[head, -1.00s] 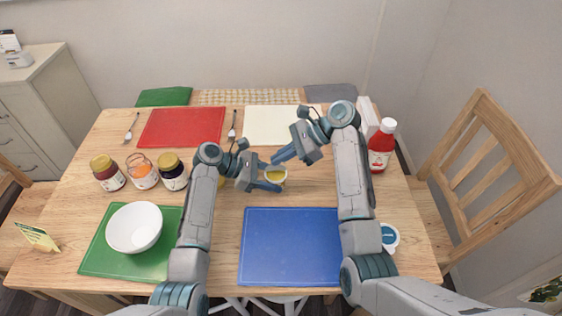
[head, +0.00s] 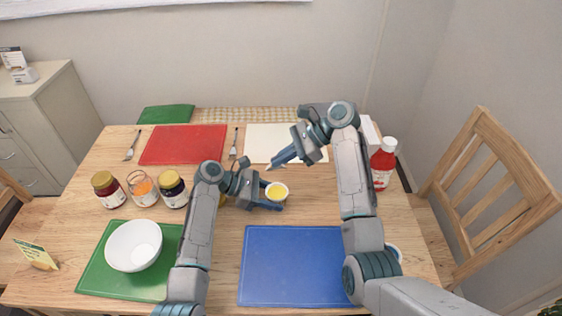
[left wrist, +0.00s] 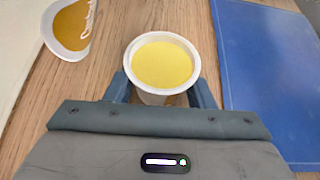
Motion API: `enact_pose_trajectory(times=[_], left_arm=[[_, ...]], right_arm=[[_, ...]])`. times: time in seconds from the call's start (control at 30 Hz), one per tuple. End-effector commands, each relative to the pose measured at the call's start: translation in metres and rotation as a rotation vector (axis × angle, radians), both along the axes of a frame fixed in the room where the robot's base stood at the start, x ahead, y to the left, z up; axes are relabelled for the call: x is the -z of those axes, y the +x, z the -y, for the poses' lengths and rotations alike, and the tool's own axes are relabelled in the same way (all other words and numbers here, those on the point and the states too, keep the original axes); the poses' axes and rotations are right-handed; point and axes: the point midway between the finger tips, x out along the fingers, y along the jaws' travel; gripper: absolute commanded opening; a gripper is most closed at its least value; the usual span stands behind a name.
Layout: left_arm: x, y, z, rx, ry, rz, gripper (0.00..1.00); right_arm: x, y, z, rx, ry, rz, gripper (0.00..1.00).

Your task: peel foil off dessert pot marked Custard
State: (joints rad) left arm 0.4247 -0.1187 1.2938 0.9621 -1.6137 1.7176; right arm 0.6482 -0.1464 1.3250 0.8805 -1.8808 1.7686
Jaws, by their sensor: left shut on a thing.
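The dessert pot (head: 277,191) is a small white cup with smooth yellow contents and an uncovered top. My left gripper (head: 274,196) is shut around its sides, and the pot also shows upright between the fingers in the left wrist view (left wrist: 162,65). A foil lid (left wrist: 72,27), tan with a pale rim and script reading Custard, shows at the top left of the left wrist view, apart from the pot. My right gripper (head: 270,167) is above and behind the pot, its fingers close together. Whether it grips the foil is hidden.
A blue board (head: 290,265) lies in front of the pot, a white board (head: 262,148) behind. Several jars (head: 143,189) stand left, beyond a white bowl (head: 133,246) on a green board (head: 100,280). A red-sauce bottle (head: 383,163) stands at the right.

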Motion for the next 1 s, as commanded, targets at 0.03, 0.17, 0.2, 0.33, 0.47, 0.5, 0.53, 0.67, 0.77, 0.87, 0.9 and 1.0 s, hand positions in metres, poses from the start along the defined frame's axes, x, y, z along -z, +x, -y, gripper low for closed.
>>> enact_pose_trajectory(times=[0.03,0.17,0.2,0.33,0.47,0.5,0.53,0.67,0.77,0.87,0.9,1.0], left_arm=[[0.0,0.0,0.0,0.0,0.0,0.0,0.29],[0.0,0.0,0.0,0.0,0.0,0.0,0.29],[0.0,0.0,0.0,0.0,0.0,0.0,0.29],[0.0,0.0,0.0,0.0,0.0,0.0,0.29],[0.0,0.0,0.0,0.0,0.0,0.0,0.29],[0.0,0.0,0.0,0.0,0.0,0.0,0.29],[0.0,0.0,0.0,0.0,0.0,0.0,0.29],[0.0,0.0,0.0,0.0,0.0,0.0,0.29],[0.0,0.0,0.0,0.0,0.0,0.0,0.63],[0.0,0.0,0.0,0.0,0.0,0.0,0.74],[0.0,0.0,0.0,0.0,0.0,0.0,0.74],[0.0,0.0,0.0,0.0,0.0,0.0,0.74]], right_arm=[[-0.008,0.001,0.0,-0.001,0.001,0.005,0.0],[-0.027,0.001,0.0,-0.001,0.001,0.007,0.0],[-0.033,0.001,0.0,-0.001,0.001,0.005,0.0],[-0.05,0.001,0.0,0.0,0.001,0.005,0.0],[-0.056,0.0,0.0,-0.001,0.0,0.003,0.0],[-0.057,0.0,0.0,-0.001,0.0,0.002,0.0],[-0.057,0.0,0.0,-0.001,0.0,0.002,0.0],[-0.057,0.0,0.0,-0.001,0.0,0.002,0.0],[-0.057,0.0,0.0,0.0,0.0,0.002,0.0],[-0.057,0.0,0.0,0.0,0.0,0.002,0.0],[-0.057,0.0,0.0,0.0,0.0,0.002,0.0],[-0.057,0.0,0.0,0.0,0.0,0.002,0.0]])
